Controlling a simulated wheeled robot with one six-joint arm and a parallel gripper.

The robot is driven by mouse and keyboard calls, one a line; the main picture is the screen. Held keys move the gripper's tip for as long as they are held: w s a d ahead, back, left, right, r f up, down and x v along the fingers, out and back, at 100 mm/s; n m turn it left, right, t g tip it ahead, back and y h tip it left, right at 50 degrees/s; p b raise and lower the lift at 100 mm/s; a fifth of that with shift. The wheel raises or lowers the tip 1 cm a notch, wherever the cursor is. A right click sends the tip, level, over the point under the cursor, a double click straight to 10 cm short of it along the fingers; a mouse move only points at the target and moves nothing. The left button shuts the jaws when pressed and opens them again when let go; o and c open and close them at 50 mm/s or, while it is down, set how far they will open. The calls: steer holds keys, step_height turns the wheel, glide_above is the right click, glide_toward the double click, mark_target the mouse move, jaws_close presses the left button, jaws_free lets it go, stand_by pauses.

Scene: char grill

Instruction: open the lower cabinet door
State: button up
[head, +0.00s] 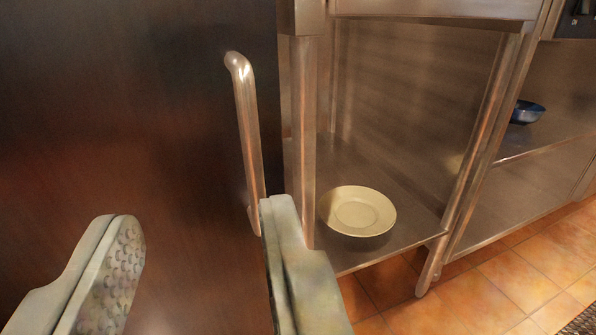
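The lower cabinet door (150,130) is a dark brown, slightly glossy panel filling the left of the head view. A vertical metal bar handle (247,125) stands near its right edge. I cannot tell for sure whether the door is fully shut. My gripper (198,215) is open and empty, its fingers wide apart in front of the door. The tip of its right finger appears at the handle's lower end and partly hides it. The left finger is well left of the handle. I cannot tell whether any finger touches the handle.
Right of the door is an open metal shelf unit (410,215) with upright posts and a white plate (357,210) on its shelf. A blue bowl (527,112) sits on another shelf farther right. Orange floor tiles (500,285) are bare at lower right, with a dark mat (580,322) in the corner.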

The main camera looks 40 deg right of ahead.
mark_target(250, 135)
steer(key=shift+h, duration=0.3)
steer(key=f+x, duration=0.1)
steer(key=x, duration=0.5)
steer(key=d+f+x, duration=0.1)
steer(key=x, duration=0.5)
steer(key=f+x, duration=0.1)
steer(key=x, duration=0.4)
steer(key=shift+d+f, duration=0.35)
steer(key=shift+d, duration=0.05)
jaws_close()
